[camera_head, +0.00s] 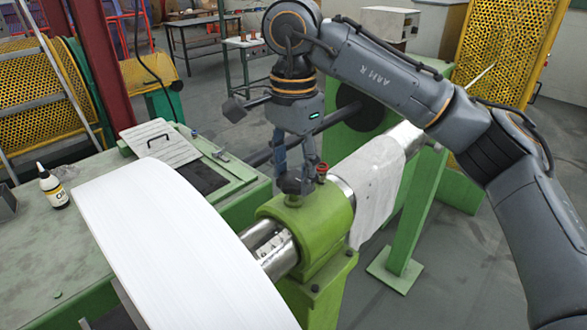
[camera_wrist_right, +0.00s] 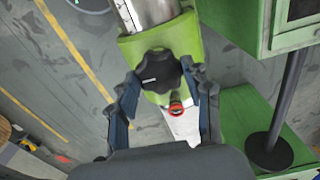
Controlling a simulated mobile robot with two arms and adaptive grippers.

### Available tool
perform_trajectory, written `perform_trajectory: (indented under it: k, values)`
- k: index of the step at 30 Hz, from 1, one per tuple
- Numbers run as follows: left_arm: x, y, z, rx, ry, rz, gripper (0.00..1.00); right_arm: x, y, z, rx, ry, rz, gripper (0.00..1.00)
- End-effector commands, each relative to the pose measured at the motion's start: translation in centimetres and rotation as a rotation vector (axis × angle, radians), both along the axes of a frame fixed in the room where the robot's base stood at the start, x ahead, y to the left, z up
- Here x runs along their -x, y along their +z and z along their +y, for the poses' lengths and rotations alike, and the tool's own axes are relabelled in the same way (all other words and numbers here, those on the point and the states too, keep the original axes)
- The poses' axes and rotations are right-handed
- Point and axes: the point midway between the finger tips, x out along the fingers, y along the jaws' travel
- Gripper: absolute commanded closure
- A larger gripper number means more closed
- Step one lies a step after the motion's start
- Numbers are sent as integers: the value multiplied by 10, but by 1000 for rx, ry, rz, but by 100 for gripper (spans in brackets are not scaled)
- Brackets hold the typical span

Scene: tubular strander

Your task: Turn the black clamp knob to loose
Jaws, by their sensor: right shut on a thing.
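The black clamp knob (camera_head: 291,186) sits on top of the green clamp block (camera_head: 320,228), which surrounds a shiny metal shaft (camera_head: 268,247). My right gripper (camera_head: 297,178) points down from above and is shut on the knob. In the right wrist view, the lobed knob (camera_wrist_right: 159,72) with a white mark on top lies between the two fingers of the right gripper (camera_wrist_right: 165,88). A small red-topped fitting (camera_head: 321,170) stands just beside the knob, and its red ring (camera_wrist_right: 176,107) shows in the wrist view. My left gripper is not in view.
A large white drum (camera_head: 170,245) fills the lower left. A whitish cloth (camera_head: 372,185) hangs over the shaft right of the clamp. A green bench (camera_head: 85,215) holds an oil bottle (camera_head: 52,188). Yellow perforated guards (camera_head: 500,50) stand behind.

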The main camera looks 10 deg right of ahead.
Motion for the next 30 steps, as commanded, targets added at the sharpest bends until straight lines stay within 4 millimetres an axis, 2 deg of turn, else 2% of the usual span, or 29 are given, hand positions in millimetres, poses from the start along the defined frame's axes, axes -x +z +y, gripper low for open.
perform_trajectory:
  k: [5,6,9,21,26,30]
  values:
    - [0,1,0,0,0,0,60,-1,3,0,-5,-4,-8,82]
    - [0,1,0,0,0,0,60,-1,3,0,-5,-4,-8,49]
    - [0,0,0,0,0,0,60,-1,3,0,-4,-4,-7,28]
    - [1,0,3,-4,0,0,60,0,6,0,-1,-2,-3,28]
    - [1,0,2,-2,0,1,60,-1,31,0,0,-4,-8,28]
    - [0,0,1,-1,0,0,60,-1,62,0,-1,-6,-9,28]
